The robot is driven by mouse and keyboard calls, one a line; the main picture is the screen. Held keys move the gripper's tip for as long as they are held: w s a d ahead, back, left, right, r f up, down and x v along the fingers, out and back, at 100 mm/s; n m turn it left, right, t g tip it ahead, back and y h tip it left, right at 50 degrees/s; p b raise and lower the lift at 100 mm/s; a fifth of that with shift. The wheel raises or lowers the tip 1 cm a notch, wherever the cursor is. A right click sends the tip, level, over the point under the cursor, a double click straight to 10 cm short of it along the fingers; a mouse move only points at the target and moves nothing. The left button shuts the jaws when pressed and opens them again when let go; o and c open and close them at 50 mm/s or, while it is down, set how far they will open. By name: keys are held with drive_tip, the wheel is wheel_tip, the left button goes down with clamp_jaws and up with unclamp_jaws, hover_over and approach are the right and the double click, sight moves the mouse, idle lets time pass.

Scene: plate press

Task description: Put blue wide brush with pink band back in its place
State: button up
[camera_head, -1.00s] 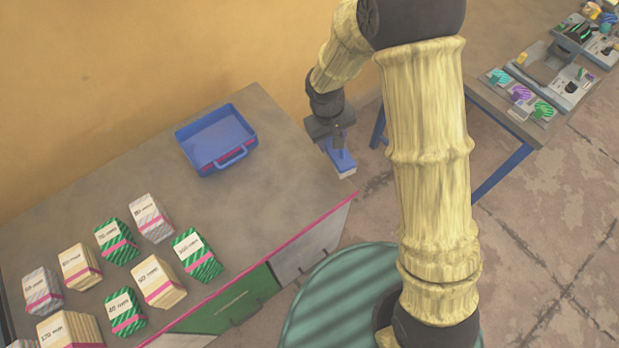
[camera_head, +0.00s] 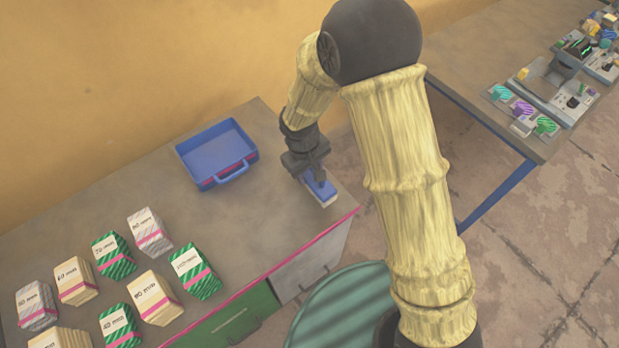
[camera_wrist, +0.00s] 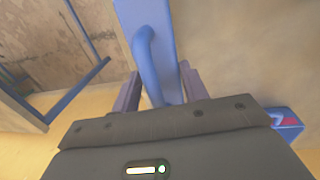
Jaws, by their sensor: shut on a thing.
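The blue brush (camera_head: 319,188) has a wide blue body with a pale underside edge. No pink band shows on it from here. My gripper (camera_head: 312,170) is shut on its handle above the right end of the grey-topped table. In the wrist view the blue brush (camera_wrist: 146,18) and its curved handle lie between the two fingers of my gripper (camera_wrist: 160,88). A blue tray (camera_head: 217,152) with a handle and a pink stripe on its front stands on the table to the left of the gripper. I cannot tell if the brush touches the table.
Several labelled packs (camera_head: 150,298), cream, green and grey with pink bands, stand on the table's (camera_head: 255,225) left part. Another table (camera_head: 470,60) with blue legs at the right holds trays and small tools. Bare table lies between the blue tray and the brush.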

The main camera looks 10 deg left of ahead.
sight(309, 174)
drive_tip(key=shift+f, duration=0.15)
drive_tip(key=shift+f, duration=1.9)
drive_tip(key=shift+f, duration=0.15)
drive_tip(key=o, duration=1)
drive_tip(key=shift+o, duration=0.2)
